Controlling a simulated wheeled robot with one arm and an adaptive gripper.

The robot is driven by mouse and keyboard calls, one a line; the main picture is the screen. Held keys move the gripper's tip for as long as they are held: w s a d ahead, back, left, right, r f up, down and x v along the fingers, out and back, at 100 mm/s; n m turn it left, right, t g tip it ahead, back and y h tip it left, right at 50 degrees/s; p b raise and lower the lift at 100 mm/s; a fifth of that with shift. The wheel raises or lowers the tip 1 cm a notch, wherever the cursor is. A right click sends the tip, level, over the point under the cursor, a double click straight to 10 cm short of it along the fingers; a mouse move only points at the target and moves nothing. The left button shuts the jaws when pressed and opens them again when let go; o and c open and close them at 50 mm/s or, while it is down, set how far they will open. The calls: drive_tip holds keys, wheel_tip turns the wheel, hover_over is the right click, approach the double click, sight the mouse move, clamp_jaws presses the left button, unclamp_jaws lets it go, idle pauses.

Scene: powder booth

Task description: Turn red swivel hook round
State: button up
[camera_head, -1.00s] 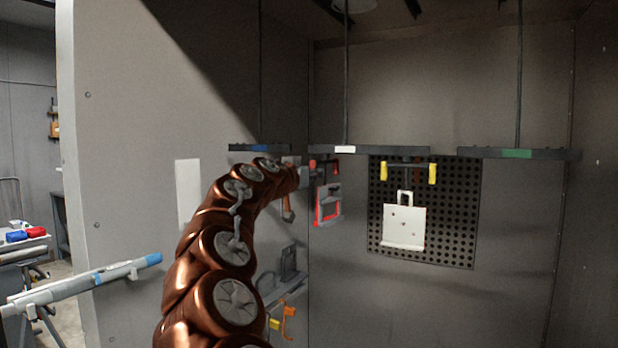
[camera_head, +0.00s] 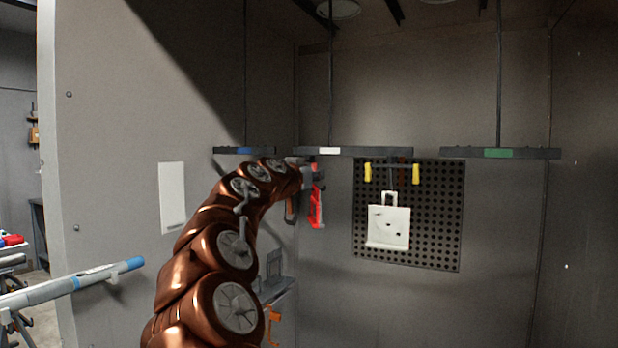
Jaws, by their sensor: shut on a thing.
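The red swivel hook (camera_head: 317,167) hangs below the middle rail, near its left end. A grey part with a red rim (camera_head: 316,209) hangs under it and shows nearly edge-on. My gripper (camera_head: 308,176) reaches the hook from the left and is shut on it. The jaws are small and partly hidden, so the exact grip spot is unclear. A hook with yellow ends (camera_head: 391,171) hangs to the right and carries a white bracket plate (camera_head: 388,227), face toward me.
The middle rail (camera_head: 372,151) has a white tag; blue-tagged (camera_head: 243,151) and green-tagged (camera_head: 500,153) rails flank it. A perforated panel (camera_head: 440,225) is on the back wall. The booth's left wall (camera_head: 110,190) is close to my arm. Open room lies right of the white plate.

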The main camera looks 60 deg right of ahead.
drive_tip(key=shift+s+d, duration=0.55)
drive_tip(key=shift+s+d+b, duration=0.2)
drive_tip(key=shift+s+d, duration=0.05)
drive_tip(key=shift+d, duration=0.2)
drive_tip(key=shift+s+d+b, duration=0.15)
drive_tip(key=shift+s+d, duration=0.05)
drive_tip(key=shift+d, duration=0.25)
drive_tip(key=shift+s+d, duration=0.15)
drive_tip(key=shift+d, duration=0.85)
drive_tip(key=o, duration=0.7)
drive_tip(key=shift+o, duration=0.2)
drive_tip(key=a+b, duration=0.5)
drive_tip(key=a, duration=0.4)
drive_tip(key=shift+s, duration=0.2)
